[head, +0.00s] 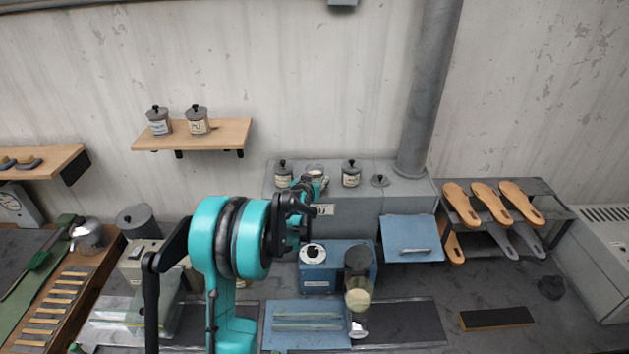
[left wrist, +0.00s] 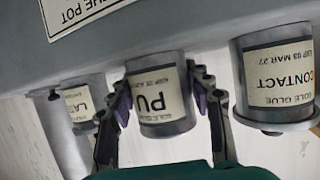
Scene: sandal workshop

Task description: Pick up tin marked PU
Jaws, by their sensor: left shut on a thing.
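The tin marked PU (left wrist: 160,98) is a grey cylinder with a cream label, in the middle of the left wrist view, where the picture is upside down. My left gripper (left wrist: 160,92) has its fingers on both sides of this tin and is shut on it. In the head view my left gripper (head: 314,183) is at the top of the grey cabinet, between two lidded tins, and mostly hides the tin. I cannot tell whether the tin touches the cabinet top. My right gripper is not in view.
The CONTACT tin (left wrist: 278,75) and the LATEX tin (left wrist: 84,103) stand close on either side. A loose lid (head: 380,180) lies on the grey cabinet (head: 400,195) near a thick pipe (head: 430,90). Two more tins stand on a wall shelf (head: 190,135).

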